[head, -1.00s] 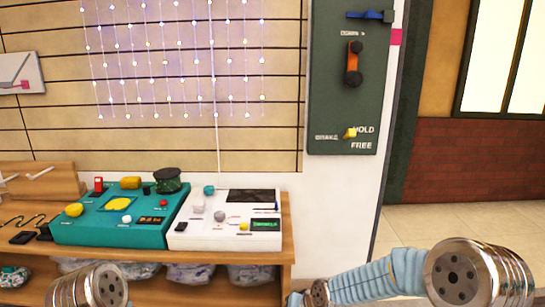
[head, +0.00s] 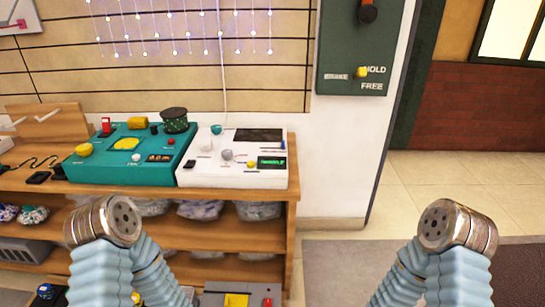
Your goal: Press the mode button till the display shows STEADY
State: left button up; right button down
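A white control box (head: 232,181) lies on the wooden shelf top, with a small dark display (head: 272,162) near its front right corner. The display shows green text too small to read surely. A yellow button (head: 251,164) is just left of the display; I cannot read a label naming it as the mode button. A grey knob (head: 227,154), a white knob (head: 206,145) and a teal knob (head: 216,129) are also on the box. My two arms show at the lower left and lower right, apart from the box. Neither gripper's fingers are in view.
A teal control box (head: 120,173) stands left of the white one, with a dark spool (head: 174,120) at its back. The wooden shelf (head: 210,235) holds bagged items below. A green wall panel (head: 340,45) has levers. String lights hang behind. Tiled floor is open at right.

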dwell(0.5)
pick_arm(q)
grip_shut()
dwell(1.5)
